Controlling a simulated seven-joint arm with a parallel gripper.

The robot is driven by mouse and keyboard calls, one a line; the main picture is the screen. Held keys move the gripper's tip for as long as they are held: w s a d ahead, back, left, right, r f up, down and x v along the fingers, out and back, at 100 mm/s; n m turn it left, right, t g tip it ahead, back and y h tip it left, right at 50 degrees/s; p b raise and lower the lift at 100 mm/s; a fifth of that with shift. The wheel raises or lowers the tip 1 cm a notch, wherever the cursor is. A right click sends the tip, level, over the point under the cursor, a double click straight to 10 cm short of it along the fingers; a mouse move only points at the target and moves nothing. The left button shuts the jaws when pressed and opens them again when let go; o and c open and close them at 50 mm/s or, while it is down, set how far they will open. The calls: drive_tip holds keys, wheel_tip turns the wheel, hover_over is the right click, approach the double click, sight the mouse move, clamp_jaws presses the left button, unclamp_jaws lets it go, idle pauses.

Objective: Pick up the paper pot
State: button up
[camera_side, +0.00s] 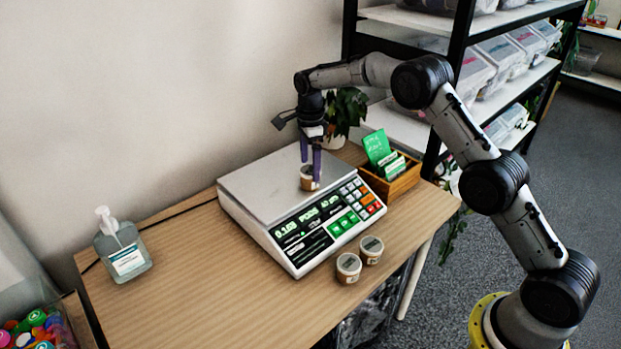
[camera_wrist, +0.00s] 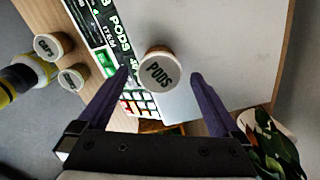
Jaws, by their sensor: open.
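A small paper pot (camera_side: 308,183) stands upright on the scale's steel plate (camera_side: 262,188). In the wrist view its lid reads "PODS" (camera_wrist: 159,70). My gripper (camera_side: 311,172) points down over this pot with its purple fingers apart. In the wrist view the open gripper (camera_wrist: 160,76) has one finger on each side of the pot, with gaps showing between them and it. The side view shows the fingertips down close to the pot; whether one touches it I cannot tell.
Two more pots, a left one (camera_side: 348,267) and a right one (camera_side: 371,249), stand on the wooden table (camera_side: 200,285) before the scale. A wooden card box (camera_side: 401,178) and a plant (camera_side: 346,108) are close by. A sanitizer bottle (camera_side: 122,248) stands left.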

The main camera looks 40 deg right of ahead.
drive_tip(key=shift+f, duration=1.45)
drive_tip(key=shift+c, duration=0.3)
drive_tip(key=c, duration=1.4)
drive_tip(key=shift+r, duration=0.1)
clamp_jaws()
drive_tip(key=shift+r, duration=0.1)
